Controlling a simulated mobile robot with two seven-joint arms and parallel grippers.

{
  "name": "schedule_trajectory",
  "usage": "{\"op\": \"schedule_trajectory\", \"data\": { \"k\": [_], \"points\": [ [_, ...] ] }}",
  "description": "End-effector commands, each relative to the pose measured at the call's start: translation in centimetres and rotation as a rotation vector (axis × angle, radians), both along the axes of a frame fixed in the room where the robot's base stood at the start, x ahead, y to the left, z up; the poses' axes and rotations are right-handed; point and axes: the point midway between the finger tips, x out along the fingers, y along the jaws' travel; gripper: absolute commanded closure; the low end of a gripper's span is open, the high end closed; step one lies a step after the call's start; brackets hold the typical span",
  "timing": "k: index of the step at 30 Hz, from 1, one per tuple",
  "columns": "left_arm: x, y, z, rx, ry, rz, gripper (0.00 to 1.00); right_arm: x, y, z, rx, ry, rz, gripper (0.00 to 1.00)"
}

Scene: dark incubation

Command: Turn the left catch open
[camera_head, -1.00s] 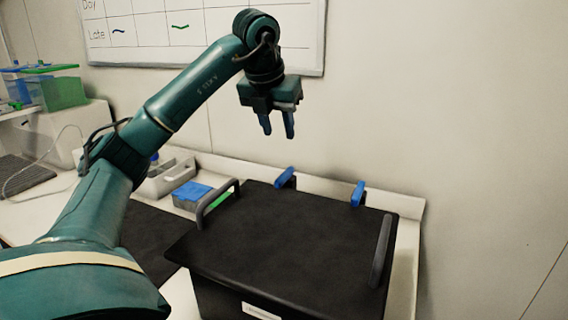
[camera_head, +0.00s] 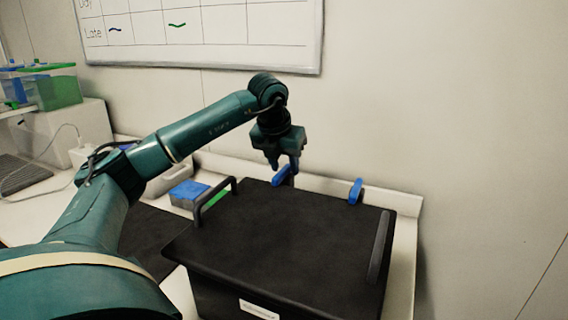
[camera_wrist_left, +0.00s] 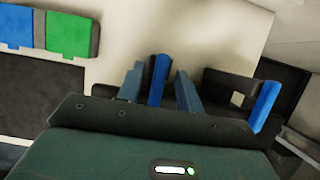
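The black box (camera_head: 280,240) stands on the bench with its lid on. Two blue catches are at its back edge. The left catch (camera_head: 284,177) is just below my left gripper (camera_head: 283,167), whose fingers point down. In the left wrist view the left catch (camera_wrist_left: 158,80) appears between the two open fingertips of my left gripper (camera_wrist_left: 160,85), with a gap on the right side and a narrower one on the left. I cannot tell if the fingers touch it. The right catch (camera_head: 356,191) stands apart, to the right. My right gripper is not in view.
The lid carries a grey handle at the left (camera_head: 214,200) and another at the right (camera_head: 380,247). A small blue box (camera_head: 188,190) and a green piece sit left of the black box. The wall with a whiteboard (camera_head: 250,40) is behind. The lid top is clear.

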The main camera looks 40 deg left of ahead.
Motion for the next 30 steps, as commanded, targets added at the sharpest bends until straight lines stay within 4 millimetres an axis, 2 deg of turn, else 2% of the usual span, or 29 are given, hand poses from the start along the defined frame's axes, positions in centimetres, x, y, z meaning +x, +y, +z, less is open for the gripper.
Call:
{"op": "schedule_trajectory", "data": {
  "k": [2, 14, 23, 30],
  "points": [
    [0.0, -0.02, 0.01, 0.0, 0.0, 0.0, 0.66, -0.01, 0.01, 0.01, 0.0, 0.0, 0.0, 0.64],
    [0.0, -0.02, 0.05, 0.0, 0.0, 0.0, 0.99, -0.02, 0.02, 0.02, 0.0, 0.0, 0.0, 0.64],
    [-0.02, 0.02, 0.08, -0.001, 0.0, -0.009, 1.0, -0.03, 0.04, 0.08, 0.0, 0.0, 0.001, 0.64],
    [-0.05, 0.18, 0.16, 0.0, 0.0, -0.092, 1.0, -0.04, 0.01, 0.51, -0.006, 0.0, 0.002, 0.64]
  ]
}}
